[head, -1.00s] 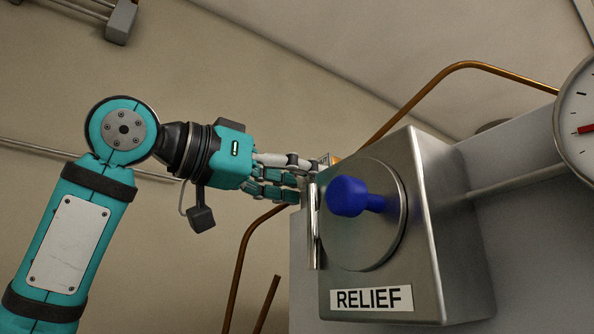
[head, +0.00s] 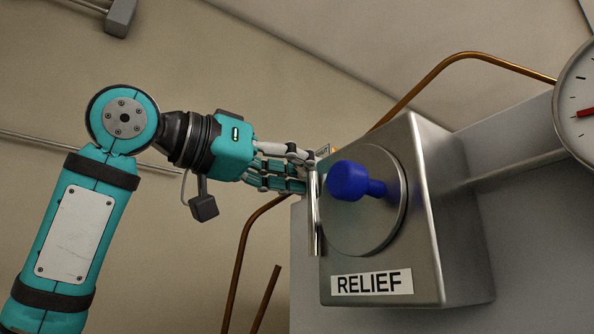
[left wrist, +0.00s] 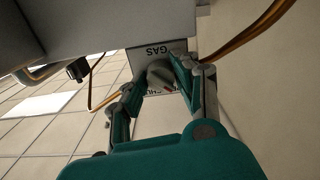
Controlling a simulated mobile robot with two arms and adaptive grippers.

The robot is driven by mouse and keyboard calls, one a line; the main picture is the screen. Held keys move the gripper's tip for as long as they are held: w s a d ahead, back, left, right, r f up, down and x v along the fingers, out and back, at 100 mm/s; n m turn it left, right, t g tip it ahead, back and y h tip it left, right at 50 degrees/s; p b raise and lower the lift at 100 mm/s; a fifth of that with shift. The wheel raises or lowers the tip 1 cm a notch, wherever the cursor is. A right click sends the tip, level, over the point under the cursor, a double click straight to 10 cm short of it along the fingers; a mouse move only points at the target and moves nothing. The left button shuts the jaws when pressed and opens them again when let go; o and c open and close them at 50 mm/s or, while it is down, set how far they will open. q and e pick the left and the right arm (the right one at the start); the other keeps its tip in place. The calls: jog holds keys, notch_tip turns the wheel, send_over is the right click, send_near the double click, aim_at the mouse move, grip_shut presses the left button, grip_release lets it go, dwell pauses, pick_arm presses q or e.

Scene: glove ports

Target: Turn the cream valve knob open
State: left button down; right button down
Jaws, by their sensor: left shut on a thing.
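In the left wrist view a rounded knob (left wrist: 159,74) sits on a box face lettered GAS (left wrist: 150,52). It looks greyish-cream in the shade and has a small red mark. My left gripper (left wrist: 155,86) is shut on this knob, with fingers on both sides of it. In the head view my left gripper (head: 300,171) reaches in from the left, and its fingertips end at the edge of the RELIEF box. The knob it holds is hidden there. My right gripper is in neither view.
A metal box (head: 440,215) labelled RELIEF carries a blue knob (head: 350,182) on a round plate, close to my left fingertips. A vertical metal bar (head: 314,225) stands at its left edge. A copper pipe (head: 440,80) and a dial gauge (head: 580,105) are at the right.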

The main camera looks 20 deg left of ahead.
pick_arm(q)
jog(key=c, duration=1)
grip_release()
jog(key=v, duration=1.1)
jog(key=shift+s+a, duration=0.3)
